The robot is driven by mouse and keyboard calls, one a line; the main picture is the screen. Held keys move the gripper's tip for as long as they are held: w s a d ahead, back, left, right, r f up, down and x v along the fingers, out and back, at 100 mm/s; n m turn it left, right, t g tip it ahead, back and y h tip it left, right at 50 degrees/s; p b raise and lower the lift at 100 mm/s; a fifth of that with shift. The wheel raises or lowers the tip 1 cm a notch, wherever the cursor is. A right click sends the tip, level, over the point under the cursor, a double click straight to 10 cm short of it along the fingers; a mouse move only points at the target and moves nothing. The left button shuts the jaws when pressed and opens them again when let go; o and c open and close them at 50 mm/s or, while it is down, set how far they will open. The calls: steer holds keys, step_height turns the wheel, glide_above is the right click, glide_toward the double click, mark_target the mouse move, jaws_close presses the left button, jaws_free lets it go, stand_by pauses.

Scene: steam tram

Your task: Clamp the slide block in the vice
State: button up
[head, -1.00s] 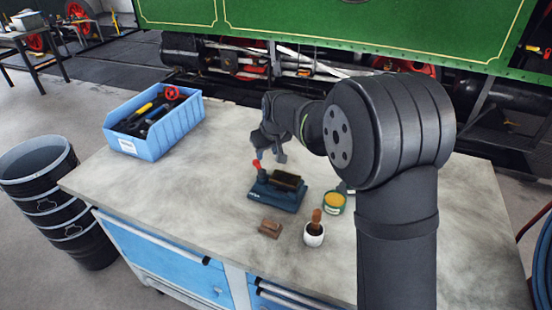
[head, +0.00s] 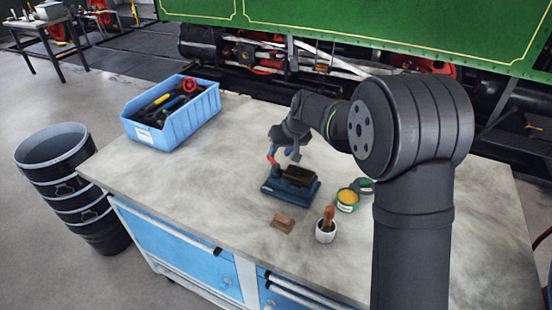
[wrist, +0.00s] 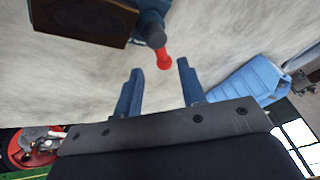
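The vice (head: 290,187) is a dark blue block on the workbench, with a red-tipped handle (head: 271,159) at its left. A dark brown block (head: 298,174), apparently the slide block, sits in the top of the vice; whether the jaws grip it I cannot tell. The block also shows at the upper left of the wrist view (wrist: 85,18). My gripper (head: 290,152) is above the back of the vice, near the handle. In the wrist view its two blue fingers (wrist: 160,85) are apart and empty. The handle's red tip (wrist: 164,60) lies just beyond the gap between them.
A small brown block (head: 283,223), a white pot with a brush (head: 326,230) and an open green tin (head: 347,201) stand in front and right of the vice. A blue tool bin (head: 172,120) is at the back left. Bare bench top lies left of the vice.

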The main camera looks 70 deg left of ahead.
mark_target(274, 161)
steer(key=x, duration=0.5)
